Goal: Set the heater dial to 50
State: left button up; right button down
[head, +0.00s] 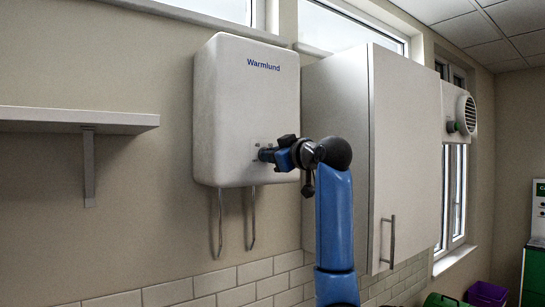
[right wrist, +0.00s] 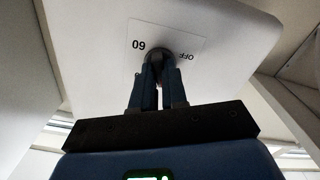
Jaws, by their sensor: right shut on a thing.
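The heater (head: 235,100) is a white box marked "Warmlund", mounted on the wall. My right gripper (head: 264,154) reaches its lower front from the right. In the right wrist view the heater (right wrist: 95,50) fills the upper part, with a pale scale plate (right wrist: 163,36) printed with an upside-down "60" and "OFF". The right gripper (right wrist: 161,72) is shut on the dark dial (right wrist: 160,54), a finger on either side. The fingers hide most of the dial, and I cannot read where it points. My left gripper is out of view.
A white wall cabinet (head: 405,150) with a bar handle stands close to the heater's right. A shelf (head: 75,120) is on the wall at left. Two pipes (head: 220,220) hang below the heater. A purple bin (head: 486,294) sits low at right.

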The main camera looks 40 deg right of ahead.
jog(key=m, duration=0.8)
jog(key=m+b, duration=0.1)
jog(key=m, duration=0.3)
jog(key=shift+w+f+m, duration=0.1)
jog(key=shift+f+m, duration=0.15)
jog(key=shift+m, duration=0.05)
dwell(0.4)
jog(key=c, duration=1.2)
grip_release()
jog(key=shift+o, duration=0.2)
jog(key=shift+r, duration=0.15)
